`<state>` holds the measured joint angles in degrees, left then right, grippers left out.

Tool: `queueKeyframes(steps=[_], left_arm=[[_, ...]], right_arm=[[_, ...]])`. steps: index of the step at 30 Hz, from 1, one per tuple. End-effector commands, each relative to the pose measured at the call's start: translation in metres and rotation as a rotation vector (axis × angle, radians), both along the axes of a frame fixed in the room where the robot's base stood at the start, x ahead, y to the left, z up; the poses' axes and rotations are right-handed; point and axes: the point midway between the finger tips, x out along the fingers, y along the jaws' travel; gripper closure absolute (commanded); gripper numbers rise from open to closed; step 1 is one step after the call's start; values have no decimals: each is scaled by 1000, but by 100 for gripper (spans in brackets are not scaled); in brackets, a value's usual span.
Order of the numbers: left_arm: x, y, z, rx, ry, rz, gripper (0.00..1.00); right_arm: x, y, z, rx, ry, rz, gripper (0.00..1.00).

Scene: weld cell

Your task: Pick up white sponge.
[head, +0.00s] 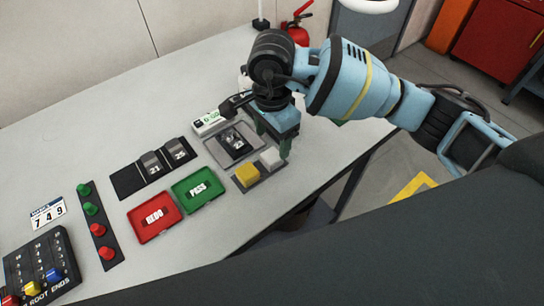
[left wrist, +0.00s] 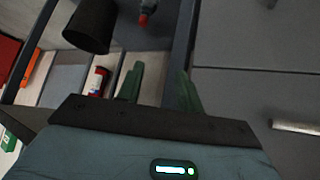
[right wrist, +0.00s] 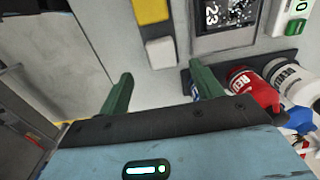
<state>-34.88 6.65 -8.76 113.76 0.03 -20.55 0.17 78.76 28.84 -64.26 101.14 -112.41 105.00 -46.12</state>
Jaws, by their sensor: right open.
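The white sponge (head: 271,157) is a small pale block beside the yellow sponge (head: 246,175), both on a grey strip near the table's front edge. In the right wrist view the white sponge (right wrist: 161,52) lies just beyond the gap between the fingertips, with the yellow sponge (right wrist: 151,10) past it. My right gripper (head: 273,142) is open and points down, above and close to the white sponge. Nothing is between its fingers (right wrist: 163,78). My left gripper (left wrist: 159,73) shows only in its wrist view, open and empty, away from the sponges.
A plate with a dark piece marked 23 (head: 236,141) lies behind the sponges. The green PASS tray (head: 187,204) and red REDO tray (head: 141,229) are to the left. Red and white bottles (right wrist: 262,92) stand near the right gripper's right finger in its wrist view.

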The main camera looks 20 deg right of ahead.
Motion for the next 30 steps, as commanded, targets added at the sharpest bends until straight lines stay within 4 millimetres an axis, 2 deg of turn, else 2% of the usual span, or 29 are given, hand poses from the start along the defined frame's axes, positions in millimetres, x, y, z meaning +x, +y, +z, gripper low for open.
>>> queueKeyframes(steps=[3,8,19,28,30], left_arm=[[0,0,0,0,0,0,64],[1,0,1,-1,-2,1,64],[5,0,7,-1,-15,2,64],[4,0,6,-1,-13,2,64],[4,0,6,-1,-12,2,64]], right_arm=[[0,0,-11,1,0,0,35],[0,1,-14,2,1,1,35],[2,1,-59,3,1,1,35],[2,1,-63,3,0,1,35],[2,1,-63,3,0,1,42]])
